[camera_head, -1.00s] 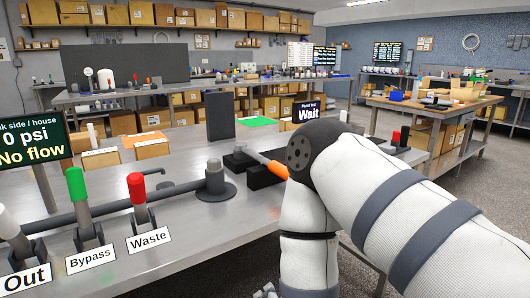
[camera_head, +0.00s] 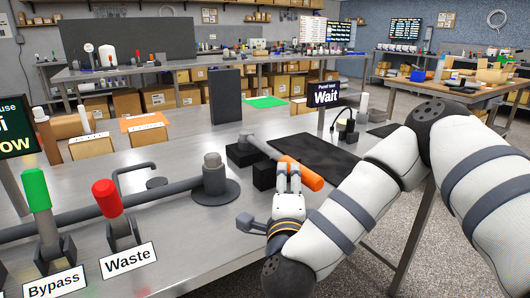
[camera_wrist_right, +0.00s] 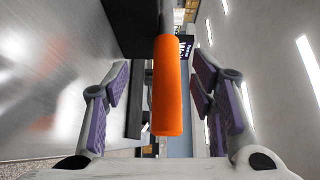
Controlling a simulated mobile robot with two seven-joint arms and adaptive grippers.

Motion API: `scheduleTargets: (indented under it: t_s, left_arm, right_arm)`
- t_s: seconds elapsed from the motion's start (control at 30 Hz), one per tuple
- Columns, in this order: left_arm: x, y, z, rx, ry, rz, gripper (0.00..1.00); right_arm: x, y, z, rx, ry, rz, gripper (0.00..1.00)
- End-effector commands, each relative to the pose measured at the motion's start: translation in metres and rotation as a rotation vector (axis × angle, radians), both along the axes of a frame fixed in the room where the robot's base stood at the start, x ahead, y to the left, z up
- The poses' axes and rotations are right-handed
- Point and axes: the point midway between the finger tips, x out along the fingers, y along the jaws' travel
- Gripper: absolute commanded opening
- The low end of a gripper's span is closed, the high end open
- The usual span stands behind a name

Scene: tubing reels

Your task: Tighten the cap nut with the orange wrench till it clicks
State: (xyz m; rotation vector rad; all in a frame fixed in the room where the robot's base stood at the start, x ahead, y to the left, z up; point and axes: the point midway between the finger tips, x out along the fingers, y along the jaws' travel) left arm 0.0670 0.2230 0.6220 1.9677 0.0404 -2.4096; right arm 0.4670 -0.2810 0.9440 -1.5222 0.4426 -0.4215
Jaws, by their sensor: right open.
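The orange wrench (camera_head: 301,174) has a grey shaft and lies across black blocks (camera_head: 245,154) near the table's front edge. My right gripper (camera_head: 289,168) is at the near side of its orange handle. In the right wrist view, the orange handle (camera_wrist_right: 168,90) runs between the two spread fingers (camera_wrist_right: 162,85), with gaps on both sides. That gripper is open and holds nothing. A grey upright fitting (camera_head: 213,176) with a paler top stands on a round base at the pipe's end; I cannot tell whether its top is the cap nut. My left gripper is not in view.
Red Waste (camera_head: 105,197) and green Bypass (camera_head: 36,190) levers stand along the pipe at left. A black mat (camera_head: 312,156), a dark upright panel (camera_head: 227,96) and a small "Wait" screen (camera_head: 324,94) are behind the wrench. The table's middle is mostly clear.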

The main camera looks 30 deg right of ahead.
Motion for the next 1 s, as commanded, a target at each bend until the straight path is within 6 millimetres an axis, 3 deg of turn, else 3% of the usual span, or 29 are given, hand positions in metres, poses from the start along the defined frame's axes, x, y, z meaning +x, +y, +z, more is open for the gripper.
scheduleTargets:
  t_s: [0.2,0.4,0.63,0.87,1.0]
  left_arm:
    - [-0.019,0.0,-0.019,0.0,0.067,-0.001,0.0]
    - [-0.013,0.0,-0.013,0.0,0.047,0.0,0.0]
    - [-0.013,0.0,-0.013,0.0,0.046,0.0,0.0]
    - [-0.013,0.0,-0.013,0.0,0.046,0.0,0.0]
    - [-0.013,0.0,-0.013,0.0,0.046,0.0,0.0]
  right_arm:
    - [0.017,-0.019,-0.004,-0.006,-0.002,-0.015,0.51]
    - [0.042,-0.036,0.008,-0.01,-0.014,-0.01,0.51]
    - [0.045,-0.037,0.008,-0.009,-0.013,-0.007,0.51]
    - [0.045,-0.036,0.008,-0.009,-0.013,-0.007,0.01]
    - [0.045,-0.036,0.008,-0.008,-0.014,-0.007,0.0]
